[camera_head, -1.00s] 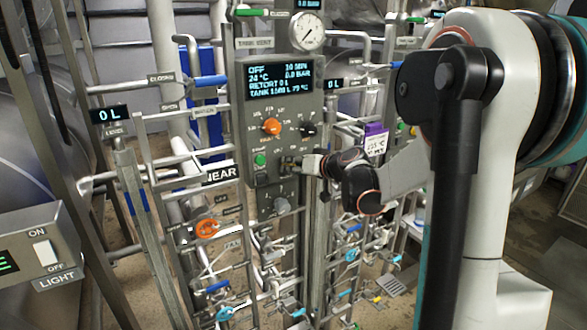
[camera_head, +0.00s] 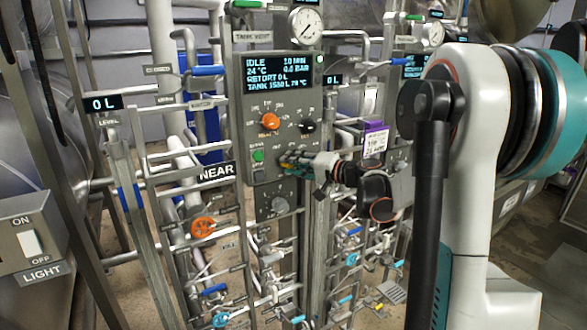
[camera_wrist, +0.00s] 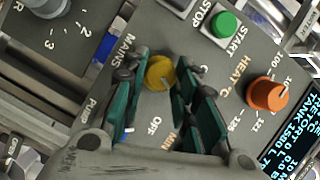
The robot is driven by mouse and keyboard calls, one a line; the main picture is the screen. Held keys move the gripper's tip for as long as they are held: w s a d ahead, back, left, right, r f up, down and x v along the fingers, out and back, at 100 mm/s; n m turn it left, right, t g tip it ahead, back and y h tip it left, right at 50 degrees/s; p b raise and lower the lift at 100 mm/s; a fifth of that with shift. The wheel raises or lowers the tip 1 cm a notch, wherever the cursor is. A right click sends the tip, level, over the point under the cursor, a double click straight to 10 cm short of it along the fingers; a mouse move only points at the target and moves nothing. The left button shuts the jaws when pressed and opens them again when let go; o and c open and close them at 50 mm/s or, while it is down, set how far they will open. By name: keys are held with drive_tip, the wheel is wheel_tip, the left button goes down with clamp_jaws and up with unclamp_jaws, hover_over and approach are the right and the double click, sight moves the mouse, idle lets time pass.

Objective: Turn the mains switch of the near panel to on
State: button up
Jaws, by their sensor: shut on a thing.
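The near panel (camera_head: 245,115), marked by the NEAR sign (camera_head: 217,171), stands in the middle of the head view. Its display (camera_head: 279,73) reads IDLE. In the wrist view the mains switch (camera_wrist: 160,72) shows as a yellow round part beside the MAINS lettering, with OFF printed below it. My gripper (camera_wrist: 158,92) has its teal fingers on both sides of the switch, shut on it. In the head view my gripper (camera_head: 296,160) is at the panel's lower right and hides the switch. The switch's handle and exact angle are mostly hidden by the fingers.
A green start button (camera_wrist: 223,25) and an orange heat knob (camera_wrist: 268,94) are close to my fingers. An orange valve wheel (camera_head: 203,227) and pipes lie below left. A purple-topped tag (camera_head: 375,141) hangs right of the panel. A light switch (camera_head: 29,243) is at far left.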

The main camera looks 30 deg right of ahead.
drive_tip(key=shift+m, duration=0.5)
drive_tip(key=o, duration=1)
drive_tip(key=shift+o, duration=0.2)
drive_tip(key=v, duration=1.2)
drive_tip(key=shift+f, duration=0.25)
drive_tip(key=shift+d, duration=0.1)
